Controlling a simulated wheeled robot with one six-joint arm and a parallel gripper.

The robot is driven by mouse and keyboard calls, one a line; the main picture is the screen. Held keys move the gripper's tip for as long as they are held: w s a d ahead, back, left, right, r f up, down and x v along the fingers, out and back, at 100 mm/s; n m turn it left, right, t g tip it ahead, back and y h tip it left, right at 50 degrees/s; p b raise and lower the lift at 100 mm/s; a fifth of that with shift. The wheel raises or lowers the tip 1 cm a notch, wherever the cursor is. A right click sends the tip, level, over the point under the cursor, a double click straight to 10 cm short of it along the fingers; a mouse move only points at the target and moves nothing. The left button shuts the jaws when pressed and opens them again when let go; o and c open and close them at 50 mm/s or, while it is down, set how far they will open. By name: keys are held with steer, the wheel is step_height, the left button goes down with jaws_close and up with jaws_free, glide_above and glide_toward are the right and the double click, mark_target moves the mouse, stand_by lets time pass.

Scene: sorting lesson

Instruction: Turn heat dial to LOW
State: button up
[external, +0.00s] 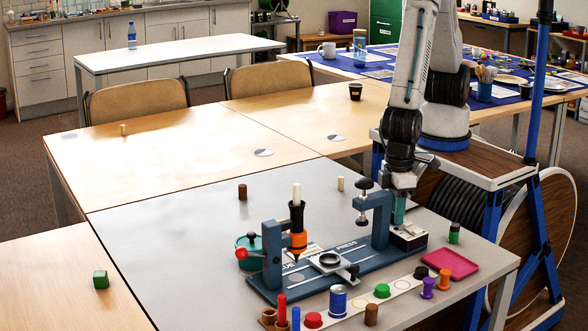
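The blue press (330,277) stands on the grey table, with an orange and black tool held upright in its left post. A small black and white box (408,237) sits at the right end of its base. My gripper (399,218) points straight down at this box, with its fingertips at or just above the top of it. A heat dial with a LOW mark cannot be made out; the gripper and the small size hide any detail on the box. Whether the fingers are open or shut does not show, nor whether they touch anything.
A clamp post (382,218) stands close to the left of my gripper. A white strip (398,288) with several coloured pieces lies in front. The table's back left is mostly clear.

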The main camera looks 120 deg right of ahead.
steer(key=c, duration=0.7)
steer(key=shift+n, duration=0.3)
steer(key=n, duration=0.4)
steer(key=shift+n, duration=0.3)
steer(key=n, duration=0.4)
steer(key=shift+n, duration=0.3)
steer(key=o, duration=0.7)
